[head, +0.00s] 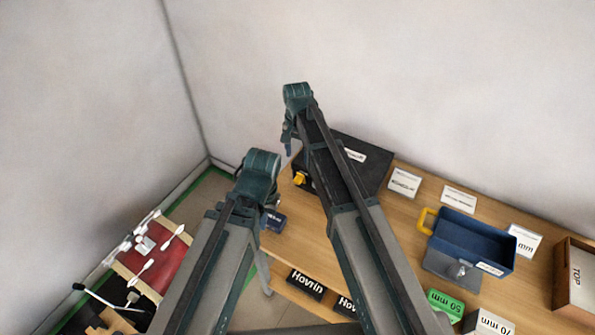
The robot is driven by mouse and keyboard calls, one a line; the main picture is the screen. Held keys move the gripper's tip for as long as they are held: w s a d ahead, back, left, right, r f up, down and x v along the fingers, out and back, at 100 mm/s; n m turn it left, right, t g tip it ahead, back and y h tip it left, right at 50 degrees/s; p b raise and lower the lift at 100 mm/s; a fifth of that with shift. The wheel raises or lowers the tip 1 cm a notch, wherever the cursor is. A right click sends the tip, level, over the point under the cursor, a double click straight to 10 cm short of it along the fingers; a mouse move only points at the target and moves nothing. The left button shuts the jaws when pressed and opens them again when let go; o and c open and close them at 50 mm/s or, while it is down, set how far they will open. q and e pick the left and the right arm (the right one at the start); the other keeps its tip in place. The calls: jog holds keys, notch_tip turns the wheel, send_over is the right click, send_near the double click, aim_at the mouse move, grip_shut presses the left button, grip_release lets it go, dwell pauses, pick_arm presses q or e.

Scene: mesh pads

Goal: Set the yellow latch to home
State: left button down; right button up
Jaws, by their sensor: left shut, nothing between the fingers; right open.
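A small yellow part (300,178), which looks like the latch, sits at the left front of a black box (366,146) on the wooden bench. Its exact setting is too small to read, and my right arm hides much of the box. My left gripper (272,201) is shut and empty, mostly hidden behind its wrist, to the lower left of the yellow part. My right gripper (288,139) is open, above and slightly left of the yellow part, apart from it in the picture.
The wooden bench (395,205) holds a blue tray (468,238) with a yellow handle (425,219), white label cards (405,183), a green 50 mm block (446,304) and a brown box (575,277). A small dark blue piece (274,220) is near my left gripper. A red panel (160,255) stands left.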

aim_at(297, 179)
jog(key=shift+w+d+r+m, duration=0.1)
jog(key=shift+w+m, duration=0.2)
jog(key=shift+w, duration=0.25)
notch_tip(297, 179, down, 14)
jog(key=b, duration=1.4)
jog(key=shift+r, duration=0.1)
